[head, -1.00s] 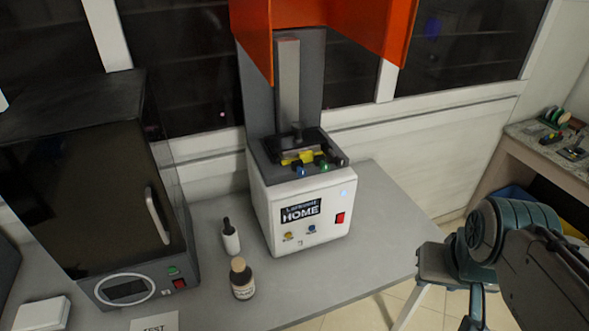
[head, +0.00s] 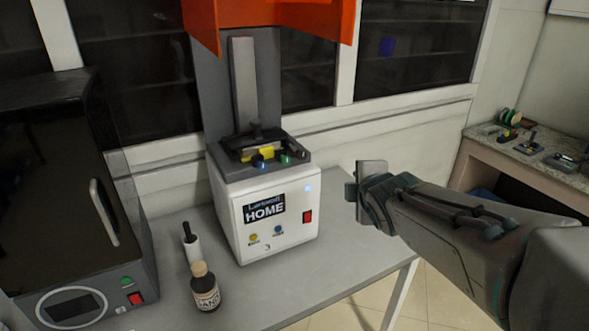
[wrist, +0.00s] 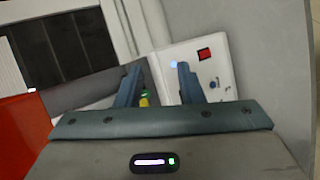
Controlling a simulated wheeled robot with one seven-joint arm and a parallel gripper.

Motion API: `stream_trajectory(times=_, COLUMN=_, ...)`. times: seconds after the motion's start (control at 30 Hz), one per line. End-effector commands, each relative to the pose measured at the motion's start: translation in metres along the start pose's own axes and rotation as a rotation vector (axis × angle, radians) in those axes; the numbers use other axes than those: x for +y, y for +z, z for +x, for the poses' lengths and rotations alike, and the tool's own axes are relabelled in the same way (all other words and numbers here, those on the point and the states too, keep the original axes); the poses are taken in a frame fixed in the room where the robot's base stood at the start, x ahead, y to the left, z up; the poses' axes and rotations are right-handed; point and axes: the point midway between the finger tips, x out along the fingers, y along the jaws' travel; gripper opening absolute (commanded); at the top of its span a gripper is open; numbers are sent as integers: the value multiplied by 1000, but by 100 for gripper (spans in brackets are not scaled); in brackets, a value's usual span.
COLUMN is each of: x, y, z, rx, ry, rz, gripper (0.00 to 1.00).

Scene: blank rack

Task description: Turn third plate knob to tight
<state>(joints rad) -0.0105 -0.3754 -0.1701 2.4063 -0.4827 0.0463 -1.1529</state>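The white machine (head: 267,215) labelled HOME stands on the grey table, with a dark plate tray (head: 235,165) on top. A blue knob (head: 260,164) and a green knob (head: 285,158) sit along the tray's front edge. A dark part lies at the tray's right corner; I cannot tell if it is a third knob. My gripper (head: 363,185) is in the air right of the machine, touching nothing. In the wrist view my gripper (wrist: 159,72) has its fingers apart and empty, with the machine (wrist: 185,58) beyond; a green knob (wrist: 144,94) shows partly between the fingers.
An orange raised cover (head: 265,15) hangs over the machine. A dark oven-like box (head: 60,200) stands at left. A side bench (head: 530,165) is at far right.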

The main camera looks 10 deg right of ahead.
Motion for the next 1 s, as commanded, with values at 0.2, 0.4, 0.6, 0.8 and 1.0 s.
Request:
stream_trajectory(times=0.2, x=3, y=-7, z=50, rx=45, ry=288, rz=-662, gripper=34)
stream_trajectory(times=0.4, x=2, y=-24, z=70, rx=29, ry=540, rz=-1181, gripper=34)
stream_trajectory(times=0.6, x=-2, y=-38, z=74, rx=0, ry=700, rz=-1464, gripper=34)
stream_trajectory(times=0.8, x=2, y=-44, z=79, rx=-10, ry=742, rz=-1533, gripper=34)
stream_trajectory(times=1.0, x=15, y=-57, z=100, rx=-8, ry=739, rz=-1531, gripper=34)
